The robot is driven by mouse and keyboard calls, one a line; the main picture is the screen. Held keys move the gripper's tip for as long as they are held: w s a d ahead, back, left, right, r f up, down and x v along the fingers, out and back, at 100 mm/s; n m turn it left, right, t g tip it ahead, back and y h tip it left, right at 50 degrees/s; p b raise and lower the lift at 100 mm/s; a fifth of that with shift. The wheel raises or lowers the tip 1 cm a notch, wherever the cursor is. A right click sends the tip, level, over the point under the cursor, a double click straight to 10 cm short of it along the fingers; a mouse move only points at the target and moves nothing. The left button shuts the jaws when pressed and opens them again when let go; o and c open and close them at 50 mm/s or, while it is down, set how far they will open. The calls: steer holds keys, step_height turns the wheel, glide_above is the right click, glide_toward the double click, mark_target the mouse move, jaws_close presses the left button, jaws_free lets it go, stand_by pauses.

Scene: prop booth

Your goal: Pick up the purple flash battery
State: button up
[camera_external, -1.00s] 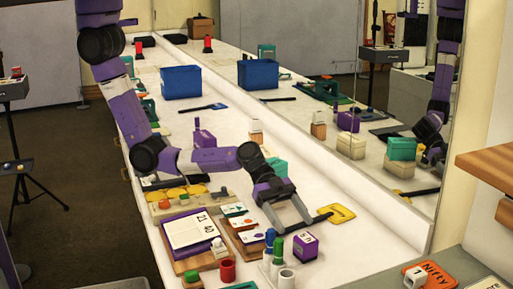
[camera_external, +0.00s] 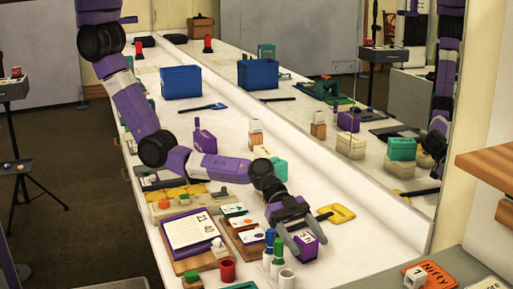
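A small purple block with white marks (camera_external: 305,246), which looks like the purple flash battery, stands on the white counter at the lower middle. My gripper (camera_external: 306,241) is right over it, pointing down toward the front. Its two grey fingers are spread, one at each side of the block. I cannot tell whether the fingers touch it; part of the block is hidden by them. Another purple object with an upright neck (camera_external: 204,141) stands farther back on the counter.
Blue- and green-capped tubes (camera_external: 277,249) and a white cup (camera_external: 286,279) stand close left of the gripper. A yellow-ended paddle (camera_external: 336,212) lies behind it. A wooden tray with cards (camera_external: 240,224) is left. A mirror (camera_external: 400,110) along the right reflects the counter.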

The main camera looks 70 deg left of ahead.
jaws_close()
steer(key=shift+r, duration=0.1)
